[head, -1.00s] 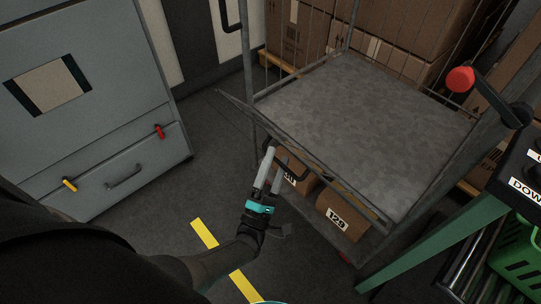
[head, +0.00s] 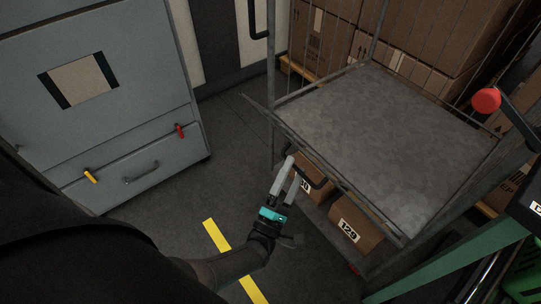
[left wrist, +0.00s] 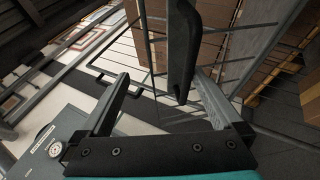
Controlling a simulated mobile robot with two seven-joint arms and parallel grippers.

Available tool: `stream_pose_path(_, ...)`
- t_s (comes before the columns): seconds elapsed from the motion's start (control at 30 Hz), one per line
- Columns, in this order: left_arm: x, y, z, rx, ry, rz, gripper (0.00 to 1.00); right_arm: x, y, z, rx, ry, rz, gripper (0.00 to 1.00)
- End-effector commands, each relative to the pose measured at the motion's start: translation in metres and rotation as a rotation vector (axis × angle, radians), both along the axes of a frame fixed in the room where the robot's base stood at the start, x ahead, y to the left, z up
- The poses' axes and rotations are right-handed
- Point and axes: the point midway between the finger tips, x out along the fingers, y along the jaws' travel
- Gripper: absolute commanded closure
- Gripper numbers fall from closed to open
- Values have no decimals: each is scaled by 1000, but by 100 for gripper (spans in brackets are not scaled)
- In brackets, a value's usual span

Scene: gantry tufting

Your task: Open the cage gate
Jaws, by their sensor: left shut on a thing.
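The roll cage (head: 385,130) stands right of centre in the head view, with a grey shelf panel inside it. Its front gate (head: 358,203) shows as a narrow grey frame along the near side, seen steeply from above. In the left wrist view the fingers stand apart around the handle. My right gripper is out of view.
Boxes (head: 356,222) sit low in the cage, one labelled 129. Cardboard boxes (head: 435,40) stack behind. A grey cabinet (head: 100,120) stands left. A crank with a red knob (head: 486,100) and a green frame (head: 435,268) are at right. Floor with a yellow line (head: 233,258) is clear.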

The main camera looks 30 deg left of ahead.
Motion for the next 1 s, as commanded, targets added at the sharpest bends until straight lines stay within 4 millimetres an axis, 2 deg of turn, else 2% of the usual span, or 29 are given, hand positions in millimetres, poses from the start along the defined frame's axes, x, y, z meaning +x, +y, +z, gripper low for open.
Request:
stream_pose_path(0.23,-20,-1,-2,-3,-23,1,45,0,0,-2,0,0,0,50)
stream_pose_path(0.27,-22,-1,-3,-3,-23,1,55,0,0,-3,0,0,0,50)
stream_pose_path(1.0,-69,-4,-24,-2,-19,-1,55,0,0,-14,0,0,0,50)
